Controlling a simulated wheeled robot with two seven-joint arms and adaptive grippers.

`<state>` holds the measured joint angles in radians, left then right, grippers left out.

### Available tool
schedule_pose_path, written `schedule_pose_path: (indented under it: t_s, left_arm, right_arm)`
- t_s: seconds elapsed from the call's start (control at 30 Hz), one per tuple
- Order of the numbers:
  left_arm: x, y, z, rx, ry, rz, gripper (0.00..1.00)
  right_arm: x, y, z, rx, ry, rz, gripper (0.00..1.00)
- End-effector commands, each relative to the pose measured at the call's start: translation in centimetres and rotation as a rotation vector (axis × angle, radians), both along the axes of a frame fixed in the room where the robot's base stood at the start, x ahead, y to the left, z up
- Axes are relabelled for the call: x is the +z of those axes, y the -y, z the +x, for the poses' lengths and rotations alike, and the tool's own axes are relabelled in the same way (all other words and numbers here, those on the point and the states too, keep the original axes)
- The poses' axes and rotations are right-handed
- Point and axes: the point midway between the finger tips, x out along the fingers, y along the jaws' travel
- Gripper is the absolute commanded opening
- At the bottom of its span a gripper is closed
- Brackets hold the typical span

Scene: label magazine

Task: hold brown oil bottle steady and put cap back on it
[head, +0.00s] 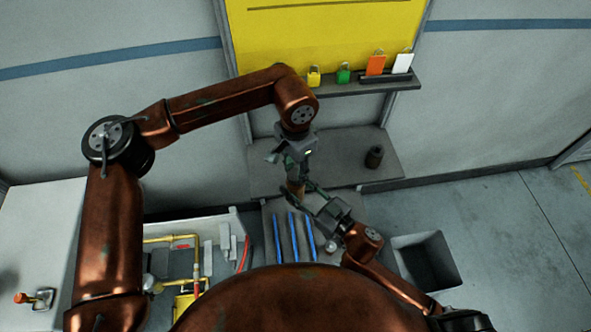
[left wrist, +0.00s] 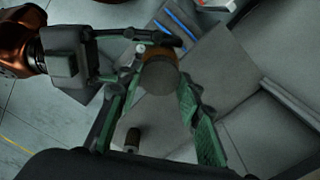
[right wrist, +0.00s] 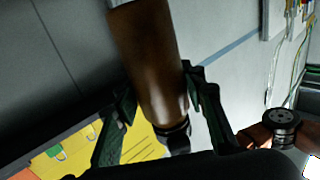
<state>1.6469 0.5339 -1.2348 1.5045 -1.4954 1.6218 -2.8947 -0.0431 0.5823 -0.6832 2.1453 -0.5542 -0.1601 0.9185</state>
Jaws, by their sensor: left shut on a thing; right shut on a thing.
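The brown oil bottle (head: 297,187) is gripped by my right gripper (head: 306,190), above the dark work surface. In the right wrist view the bottle (right wrist: 150,65) stands between the two green-edged fingers (right wrist: 160,105), with its dark neck end (right wrist: 178,138) low in the picture. My left gripper (head: 293,157) is directly above the bottle, pointing down. In the left wrist view its fingers (left wrist: 160,95) are shut on a round grey cap (left wrist: 160,77), which covers most of the bottle (left wrist: 160,54). I cannot tell whether cap and neck touch.
Blue strips (head: 294,236) lie on a dark panel below the grippers. A dark cylinder (head: 374,157) stands on the grey shelf at right. Padlocks (head: 314,77) sit on a ledge under the yellow board. A pipe bench (head: 190,262) is at left, an open bin (head: 427,262) at right.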

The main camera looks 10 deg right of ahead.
Motion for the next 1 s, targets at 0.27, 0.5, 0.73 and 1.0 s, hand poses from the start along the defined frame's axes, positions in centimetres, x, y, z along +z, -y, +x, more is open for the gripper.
schedule_pose_path:
  t_s: [0.27,0.5,0.73,1.0]
  left_arm:
    - [0.1,0.0,0.1,0.003,0.004,0.0,0.35]
    - [0.0,0.0,0.1,0.003,0.002,0.0,0.51]
    - [0.0,0.0,0.0,0.003,0.001,0.0,0.51]
    - [2.2,0.0,0.1,0.003,0.004,0.0,0.51]
  right_arm:
    - [-0.1,0.0,-0.1,0.001,-0.001,-0.001,0.0]
    - [0.0,0.0,0.0,0.001,0.0,0.0,0.0]
    - [0.0,0.0,0.0,0.001,0.0,0.0,0.0]
    - [0.0,0.0,0.0,0.001,0.001,0.001,0.0]
